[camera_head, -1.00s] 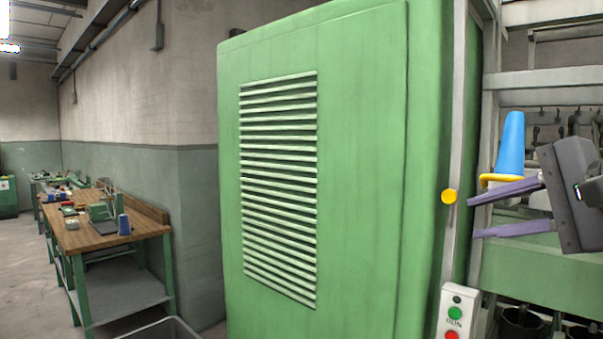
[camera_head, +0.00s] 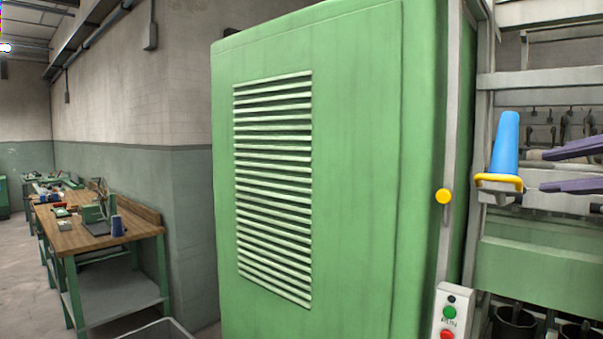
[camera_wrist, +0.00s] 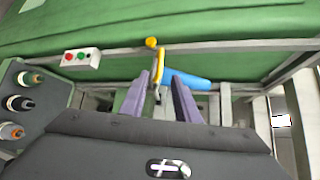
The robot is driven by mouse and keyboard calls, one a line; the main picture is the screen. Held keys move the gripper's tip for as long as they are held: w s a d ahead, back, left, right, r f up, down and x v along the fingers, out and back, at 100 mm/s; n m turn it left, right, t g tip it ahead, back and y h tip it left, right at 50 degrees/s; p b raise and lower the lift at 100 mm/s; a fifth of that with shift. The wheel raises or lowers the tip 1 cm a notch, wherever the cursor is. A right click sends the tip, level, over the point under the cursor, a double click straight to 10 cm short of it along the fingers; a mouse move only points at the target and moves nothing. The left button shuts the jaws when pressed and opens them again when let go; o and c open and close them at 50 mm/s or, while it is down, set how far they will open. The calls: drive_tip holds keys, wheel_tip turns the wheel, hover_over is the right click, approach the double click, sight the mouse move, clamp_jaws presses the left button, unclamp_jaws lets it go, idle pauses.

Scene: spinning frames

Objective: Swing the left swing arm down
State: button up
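A swing arm with a yellow handle (camera_head: 500,181) carries an upright blue cone (camera_head: 506,143) on the machine frame at the right of the head view. In the wrist view the yellow handle (camera_wrist: 161,62) appears ahead of my fingertips, and the blue cone (camera_wrist: 190,79) lies to its right, partly behind a finger. My gripper (camera_head: 542,172) has its two purple fingers apart and empty, to the right of the handle in the head view. It also shows in the wrist view (camera_wrist: 160,77). I cannot tell the exact depth gap between fingers and handle.
A yellow ball knob (camera_head: 443,196) is on the post beside the green cabinet (camera_head: 360,200). A button box (camera_head: 452,312) with green and red buttons is below. Dark cans (camera_head: 514,322) stand under the frame. Several bobbins (camera_wrist: 22,104) are at the left in the wrist view.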

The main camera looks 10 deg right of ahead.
sight(503, 178)
drive_tip(key=x, duration=1.3)
drive_tip(key=shift+w, duration=0.1)
clamp_jaws()
idle(0.4)
